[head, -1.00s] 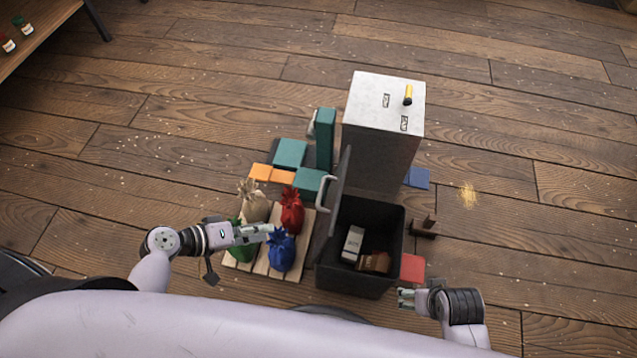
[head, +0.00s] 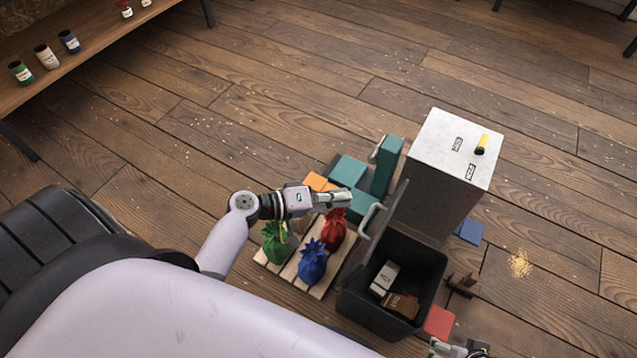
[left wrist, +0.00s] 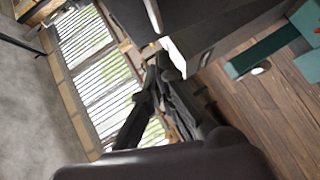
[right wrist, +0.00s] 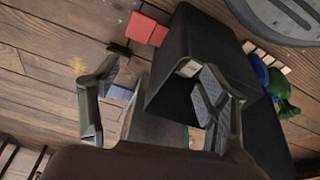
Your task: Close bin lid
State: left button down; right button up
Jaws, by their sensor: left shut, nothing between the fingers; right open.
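The dark bin (head: 372,312) stands open in the head view, with a white packet (head: 384,277) and a brown packet (head: 401,305) inside. Its dark lid (head: 388,218) stands up nearly vertical on the bin's left side, with a pale bar handle (head: 366,222) on its left face. My left gripper (head: 343,197) is shut and empty, above the red sack and just left of the handle; I cannot tell if they touch. Its closed fingers show in the left wrist view (left wrist: 165,78). My right gripper (right wrist: 155,88) is open and empty near the bin, partly cut off in the head view.
A tall white-topped cabinet (head: 452,148) stands behind the bin. Red (head: 335,230), blue (head: 312,262) and green (head: 275,243) sacks stand on a pallet left of it. Teal boxes (head: 349,172) lie behind. A red mat (head: 438,322) lies right of the bin.

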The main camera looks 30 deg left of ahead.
aim_at(374, 205)
pick_arm(q)
jog(key=shift+s+d+f, duration=0.1)
jog(key=shift+d+f, duration=0.25)
jog(key=shift+d, duration=0.5)
jog(key=shift+s+d+f, duration=0.1)
jog(key=shift+d+f, duration=0.25)
jog(key=shift+d, duration=0.5)
pick_arm(e)
jog(key=shift+d+r, duration=0.1)
jog(key=shift+r, duration=0.25)
pick_arm(q)
jog(key=shift+w, duration=0.1)
